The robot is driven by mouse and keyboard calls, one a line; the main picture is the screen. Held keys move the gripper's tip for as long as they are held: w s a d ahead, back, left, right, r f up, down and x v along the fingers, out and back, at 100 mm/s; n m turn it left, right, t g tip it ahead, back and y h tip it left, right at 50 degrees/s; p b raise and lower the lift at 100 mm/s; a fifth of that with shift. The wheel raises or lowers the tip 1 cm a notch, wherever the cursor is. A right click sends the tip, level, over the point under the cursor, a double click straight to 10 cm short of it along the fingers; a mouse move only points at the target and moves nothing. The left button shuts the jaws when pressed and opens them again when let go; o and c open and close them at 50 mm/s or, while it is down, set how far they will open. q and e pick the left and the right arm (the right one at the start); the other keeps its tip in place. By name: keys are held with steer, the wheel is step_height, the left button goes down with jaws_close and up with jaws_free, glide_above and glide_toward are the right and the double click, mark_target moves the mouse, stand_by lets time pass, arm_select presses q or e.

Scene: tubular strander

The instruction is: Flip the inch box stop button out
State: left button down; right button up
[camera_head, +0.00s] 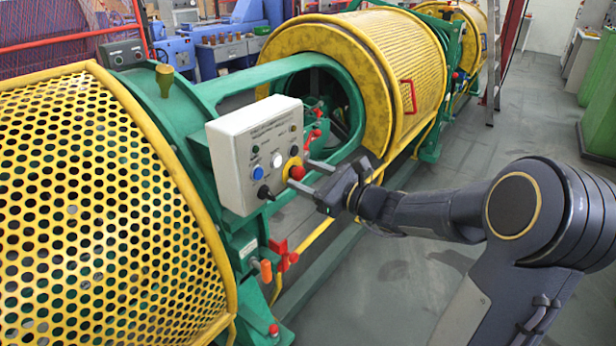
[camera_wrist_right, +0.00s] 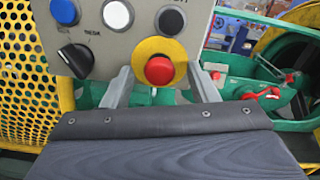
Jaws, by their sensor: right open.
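The inch box (camera_head: 258,150) is a pale grey control box mounted on the green machine frame. Its red stop button (camera_head: 297,172) sits on a yellow disc near the box's lower right edge. My right gripper (camera_head: 298,174) is open, its fingers reaching toward the button from the right. In the right wrist view the red button (camera_wrist_right: 159,70) shows between the two open fingers (camera_wrist_right: 162,88), one on each side. I cannot tell whether the fingers touch the button or the box. My left gripper is not in view.
A blue button, a white button and a black selector knob (camera_wrist_right: 75,58) sit left of the stop button. A yellow perforated guard (camera_head: 90,200) stands at the left. Red and orange handles (camera_head: 283,256) are below the box.

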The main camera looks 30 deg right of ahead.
steer(key=shift+c, duration=0.3)
jaws_close()
steer(key=shift+s+d+f+b, duration=0.15)
steer(key=shift+s+b, duration=0.25)
steer(key=shift+b, duration=0.05)
steer(key=shift+o, duration=0.3)
jaws_free()
steer(key=shift+s, duration=0.1)
steer(key=v, duration=0.7)
steer(key=shift+s, duration=0.4)
steer(key=shift+d, duration=0.15)
